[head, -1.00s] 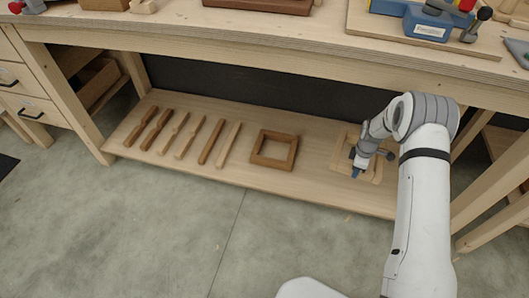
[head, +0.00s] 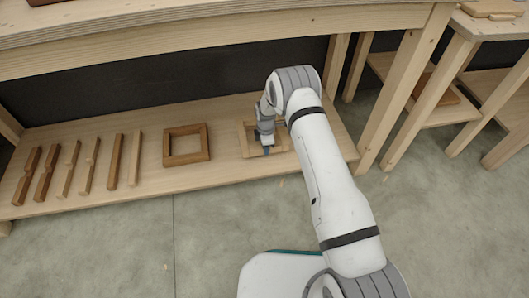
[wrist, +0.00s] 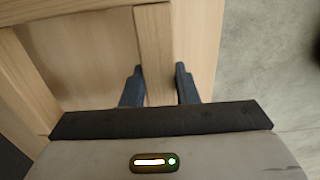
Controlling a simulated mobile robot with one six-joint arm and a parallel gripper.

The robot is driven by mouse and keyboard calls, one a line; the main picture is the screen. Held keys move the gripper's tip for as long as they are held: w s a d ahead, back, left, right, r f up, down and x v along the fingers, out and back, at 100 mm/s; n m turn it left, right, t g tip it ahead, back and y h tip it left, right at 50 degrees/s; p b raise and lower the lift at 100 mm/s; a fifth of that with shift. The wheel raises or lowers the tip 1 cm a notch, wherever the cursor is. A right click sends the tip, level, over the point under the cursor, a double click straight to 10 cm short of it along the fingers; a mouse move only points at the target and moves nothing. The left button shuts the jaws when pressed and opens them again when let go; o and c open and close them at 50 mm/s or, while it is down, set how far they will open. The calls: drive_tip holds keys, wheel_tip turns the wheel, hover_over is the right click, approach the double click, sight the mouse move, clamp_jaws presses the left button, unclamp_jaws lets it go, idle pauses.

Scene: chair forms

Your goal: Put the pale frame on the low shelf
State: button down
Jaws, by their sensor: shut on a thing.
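The pale frame (head: 245,140) appears to lie flat on the low shelf (head: 215,185), near its right end. In the head view my gripper (head: 266,151) is down at its near side, and my arm covers part of it. In the wrist view one straight bar of the pale frame (wrist: 155,45) runs between the two dark fingers of my gripper (wrist: 158,85). My gripper is shut on that bar. Whether the frame touches the shelf all round cannot be told.
A brown frame (head: 166,147) lies to the left on the shelf, and several brown and pale wooden sticks (head: 114,160) lie in a row beyond it. A table leg (head: 395,90) stands at the right. The bench top overhangs the shelf.

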drive_tip(key=shift+f+b, duration=0.35)
drive_tip(key=shift+f, duration=0.95)
drive_tip(key=shift+f+b, duration=0.65)
drive_tip(key=shift+f, duration=0.05)
drive_tip(key=c, duration=1.1)
unclamp_jaws()
wheel_tip(320, 180, up, 13)
drive_tip(key=p, duration=0.6)
drive_tip(key=shift+r, duration=0.15)
